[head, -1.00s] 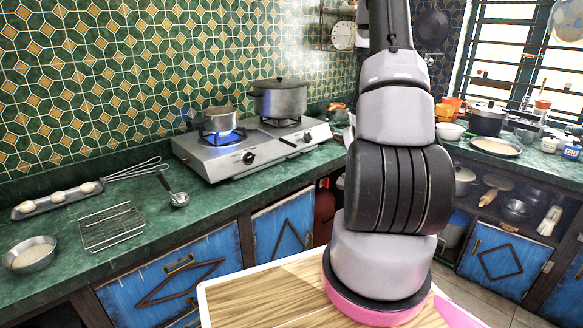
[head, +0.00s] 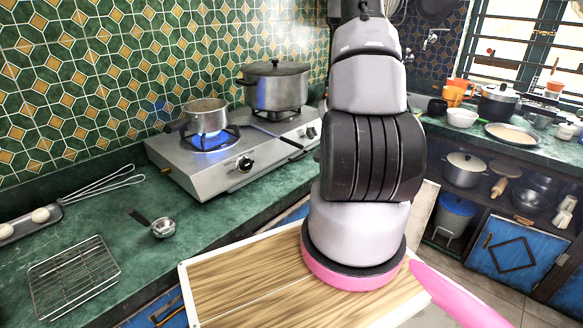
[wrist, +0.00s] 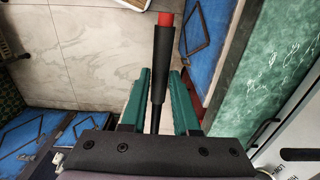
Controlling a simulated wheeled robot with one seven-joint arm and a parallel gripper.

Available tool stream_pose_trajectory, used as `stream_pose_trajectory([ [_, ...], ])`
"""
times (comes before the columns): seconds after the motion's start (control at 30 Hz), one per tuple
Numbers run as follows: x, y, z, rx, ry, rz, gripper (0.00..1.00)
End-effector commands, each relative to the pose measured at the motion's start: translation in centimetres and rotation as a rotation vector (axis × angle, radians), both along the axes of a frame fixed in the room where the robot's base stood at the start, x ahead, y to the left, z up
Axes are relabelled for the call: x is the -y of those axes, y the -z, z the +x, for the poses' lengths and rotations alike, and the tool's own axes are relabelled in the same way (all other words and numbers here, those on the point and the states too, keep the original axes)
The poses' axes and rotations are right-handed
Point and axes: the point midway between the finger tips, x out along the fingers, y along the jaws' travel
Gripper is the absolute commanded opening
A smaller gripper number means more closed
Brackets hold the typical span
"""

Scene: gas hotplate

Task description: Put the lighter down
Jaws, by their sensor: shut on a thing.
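In the wrist view my gripper (wrist: 160,76) is shut on the lighter (wrist: 163,48). The lighter is long and black with a red end pointing away from my wrist, and a thin shaft runs back between the green fingers. It is above the floor beside the counter front. In the head view my arm hides the gripper and the lighter.
A silver hotplate (head: 222,172) stands on the green counter (head: 110,215). A blue flame burns under a small saucepan (head: 206,115); a large lidded pot (head: 276,88) stands behind. A dark-handled stick (head: 283,143) lies across it. Left are a ladle (head: 163,228) and wire rack (head: 73,280).

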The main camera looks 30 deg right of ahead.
Motion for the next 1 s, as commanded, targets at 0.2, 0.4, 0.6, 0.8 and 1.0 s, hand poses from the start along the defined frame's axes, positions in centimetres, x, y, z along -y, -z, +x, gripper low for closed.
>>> stream_pose_trajectory([
  [0.2, -1.4, 0.0, 3.8, 0.003, -0.008, -0.002, 0.00],
  [0.4, -3.3, 0.0, 8.9, 0.003, -0.009, -0.002, 0.00],
  [0.6, -5.0, 0.0, 13.6, 0.003, -0.005, -0.001, 0.00],
  [0.8, -5.7, 0.0, 15.8, 0.001, -0.002, -0.001, 0.00],
  [1.0, -6.2, 0.4, 16.9, -0.001, -0.001, 0.000, 0.00],
])
